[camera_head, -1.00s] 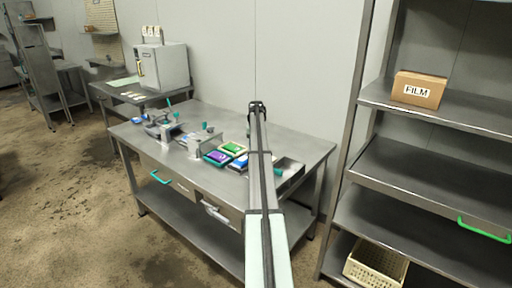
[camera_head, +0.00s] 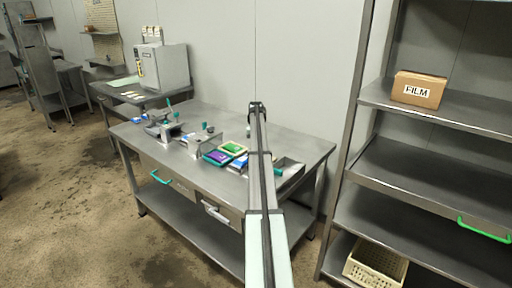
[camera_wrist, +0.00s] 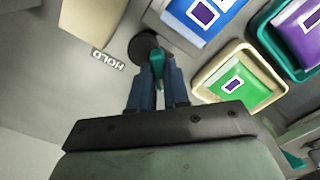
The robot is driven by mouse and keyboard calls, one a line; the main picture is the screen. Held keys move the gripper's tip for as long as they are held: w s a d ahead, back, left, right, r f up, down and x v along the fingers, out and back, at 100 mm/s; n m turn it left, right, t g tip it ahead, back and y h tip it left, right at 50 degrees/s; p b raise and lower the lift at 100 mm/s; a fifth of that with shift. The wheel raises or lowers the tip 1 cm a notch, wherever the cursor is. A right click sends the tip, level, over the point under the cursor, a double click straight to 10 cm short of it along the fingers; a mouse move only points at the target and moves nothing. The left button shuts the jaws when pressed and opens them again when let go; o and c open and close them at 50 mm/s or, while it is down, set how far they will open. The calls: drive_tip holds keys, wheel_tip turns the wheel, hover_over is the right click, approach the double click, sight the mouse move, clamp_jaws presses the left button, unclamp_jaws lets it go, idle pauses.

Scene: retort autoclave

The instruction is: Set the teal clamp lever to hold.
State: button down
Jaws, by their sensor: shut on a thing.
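The teal clamp lever (camera_wrist: 157,60) shows in the wrist view, standing over a round black base (camera_wrist: 143,46). My gripper (camera_wrist: 155,78) has its two blue fingers shut on the lever, one on each side. In the head view my own arm hides the gripper, and I cannot make out the held lever there.
A cream tray with a green pack (camera_wrist: 238,82), a blue pack (camera_wrist: 208,18) and a teal tray (camera_wrist: 272,35) lie close right of the gripper. A beige block (camera_wrist: 92,18) is at upper left. The steel table's (camera_head: 290,143) back right is clear. A shelf rack (camera_head: 430,185) stands right.

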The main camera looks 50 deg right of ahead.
drive_tip(key=shift+m, duration=0.3)
drive_tip(key=m, duration=1.3)
drive_tip(key=shift+m, duration=2.1)
drive_tip(key=c, duration=1.1)
unclamp_jaws()
